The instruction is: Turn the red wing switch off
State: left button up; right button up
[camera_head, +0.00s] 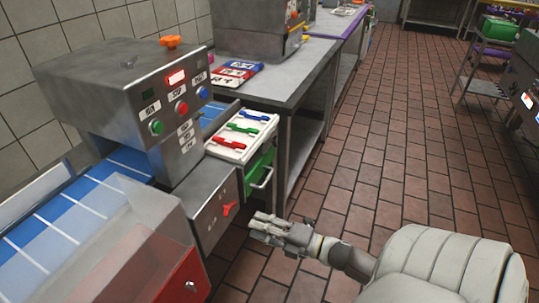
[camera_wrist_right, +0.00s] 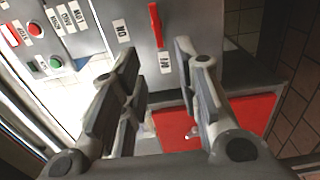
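The red wing switch (camera_head: 229,208) is on the grey front panel of the conveyor machine (camera_head: 205,205), low and left of centre in the head view. In the right wrist view the switch (camera_wrist_right: 155,26) is a narrow red bar at the top, running nearly up and down, between two white labels. One label (camera_wrist_right: 122,31) seems to read ON; the other is hard to read. My right gripper (camera_head: 262,228) is just right of the switch. In the right wrist view its fingers (camera_wrist_right: 156,62) are apart, with nothing between them and the switch beyond their tips. My left gripper is not seen.
A red panel (camera_head: 187,279) and a clear guard (camera_head: 125,262) stand at the machine's near end. Green, red and blue buttons (camera_head: 181,107) sit above. A white tray with coloured handles (camera_head: 240,133) is beside the machine over a green drawer (camera_head: 261,171). The tiled floor (camera_head: 390,170) is open at right.

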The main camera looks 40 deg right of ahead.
jog(key=v, duration=0.2)
jog(key=shift+s+d, duration=0.1)
jog(key=shift+s, duration=0.25)
